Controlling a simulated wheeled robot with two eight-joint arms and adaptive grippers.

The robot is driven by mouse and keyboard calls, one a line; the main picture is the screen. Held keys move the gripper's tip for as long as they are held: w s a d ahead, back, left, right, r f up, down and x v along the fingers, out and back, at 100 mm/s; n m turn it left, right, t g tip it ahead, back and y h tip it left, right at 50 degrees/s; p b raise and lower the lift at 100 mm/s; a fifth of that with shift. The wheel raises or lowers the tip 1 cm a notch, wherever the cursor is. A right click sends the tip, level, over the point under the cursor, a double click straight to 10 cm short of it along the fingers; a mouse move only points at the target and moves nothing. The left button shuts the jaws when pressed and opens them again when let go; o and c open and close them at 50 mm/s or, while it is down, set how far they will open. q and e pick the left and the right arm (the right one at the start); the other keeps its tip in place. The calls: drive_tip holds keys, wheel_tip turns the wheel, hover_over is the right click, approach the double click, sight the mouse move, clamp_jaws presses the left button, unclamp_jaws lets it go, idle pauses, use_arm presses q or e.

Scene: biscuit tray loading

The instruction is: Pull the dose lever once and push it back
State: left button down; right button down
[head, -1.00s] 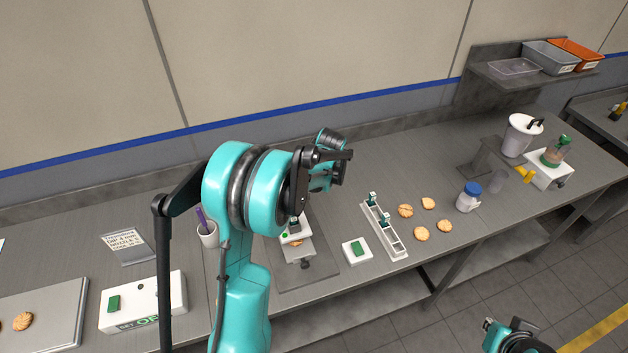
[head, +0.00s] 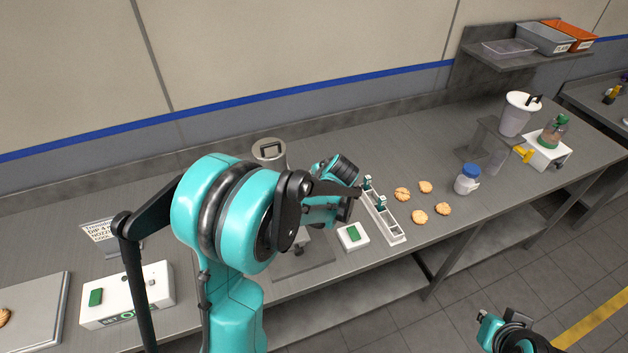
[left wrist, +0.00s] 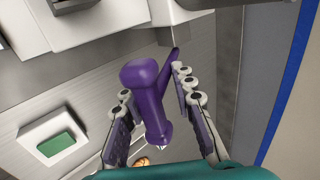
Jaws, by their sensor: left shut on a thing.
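A purple lever (left wrist: 147,100) with a rounded knob fills the middle of the left wrist view. A thinner purple arm of it runs up to the right toward a grey and white machine body (left wrist: 105,25). My left gripper (left wrist: 153,82) has its fingers on either side of the lever and is shut on it. In the head view my left arm hides the lever and most of the machine. A metal hopper (head: 269,150) shows above the arm.
A white box with a green button (head: 353,235) and a slotted white rack (head: 384,218) stand right of my arm. Several biscuits (head: 420,216) and a blue-capped jar (head: 467,180) lie beyond. A second dispenser with a white hopper (head: 515,118) is at far right.

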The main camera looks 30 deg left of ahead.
use_arm(q)
drive_tip(key=shift+s+d+f, duration=0.1)
drive_tip(key=shift+s+f, duration=0.05)
drive_tip(key=shift+f, duration=0.05)
drive_tip(key=c, duration=1.6)
unclamp_jaws()
drive_tip(key=shift+o, duration=0.6)
drive_tip(key=shift+w+a, duration=0.2)
drive_tip(key=v, duration=1.2)
drive_tip(key=shift+o, duration=0.3)
